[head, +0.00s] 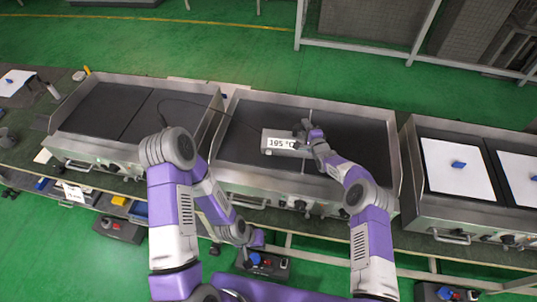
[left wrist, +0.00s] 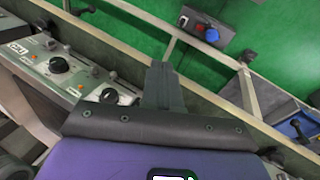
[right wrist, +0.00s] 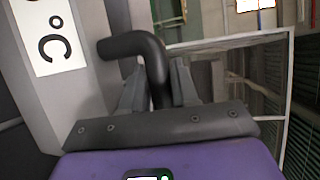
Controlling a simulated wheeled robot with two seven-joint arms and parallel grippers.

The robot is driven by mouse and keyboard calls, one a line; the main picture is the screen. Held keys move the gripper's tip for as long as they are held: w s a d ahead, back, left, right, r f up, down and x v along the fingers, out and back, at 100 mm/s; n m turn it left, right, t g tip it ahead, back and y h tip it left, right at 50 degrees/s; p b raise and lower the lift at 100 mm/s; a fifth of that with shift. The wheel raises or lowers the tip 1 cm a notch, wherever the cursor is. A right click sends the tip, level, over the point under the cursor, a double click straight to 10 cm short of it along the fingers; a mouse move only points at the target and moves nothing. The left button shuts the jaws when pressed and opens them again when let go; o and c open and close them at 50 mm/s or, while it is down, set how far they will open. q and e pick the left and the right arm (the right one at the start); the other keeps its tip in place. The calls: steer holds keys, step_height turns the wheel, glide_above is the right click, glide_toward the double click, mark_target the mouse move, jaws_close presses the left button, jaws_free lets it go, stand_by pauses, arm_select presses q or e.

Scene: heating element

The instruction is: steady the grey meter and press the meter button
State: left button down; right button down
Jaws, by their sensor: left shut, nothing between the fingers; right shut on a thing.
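The grey meter (head: 271,135) rests on the dark plate of the middle heating unit, its white display reading 195 °C. In the right wrist view the meter (right wrist: 82,85) fills the left side, with part of its display visible. My right gripper (head: 305,133) is shut on the meter's black bent handle (right wrist: 135,45); the handle passes between its fingers (right wrist: 158,85). My left gripper (head: 257,240) is shut and empty, low in front of the middle unit. Its fingers (left wrist: 161,72) also show in the left wrist view. I cannot make out a meter button.
A control box (head: 272,268) with a blue knob and a red button lies below my left gripper; it also shows in the left wrist view (left wrist: 200,28). Knobs (left wrist: 110,96) line the unit's front. Other heating units (head: 100,105) stand left and right (head: 440,207). A cable crosses the plates.

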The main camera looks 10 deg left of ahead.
mark_target(263, 183)
arm_select(q)
steer(key=w+a+m+t, duration=0.1)
steer(key=w+m+t, duration=0.1)
steer(key=w, duration=0.6)
steer(key=w+a+m+t, duration=0.2)
steer(key=w+t, duration=0.1)
steer(key=w, duration=0.6)
steer(key=w+a+m+t, duration=0.1)
steer(key=w+m+t, duration=0.2)
steer(key=w, duration=0.6)
steer(key=shift+w+a+t+h, duration=0.1)
steer(key=shift+a+t+h, duration=0.2)
steer(key=shift+w+a, duration=0.2)
steer(key=shift+w, duration=2)
steer(key=shift+w+a, duration=0.15)
steer(key=shift+w, duration=2)
steer(key=shift+w, duration=0.15)
steer(key=shift+w, duration=0.3)
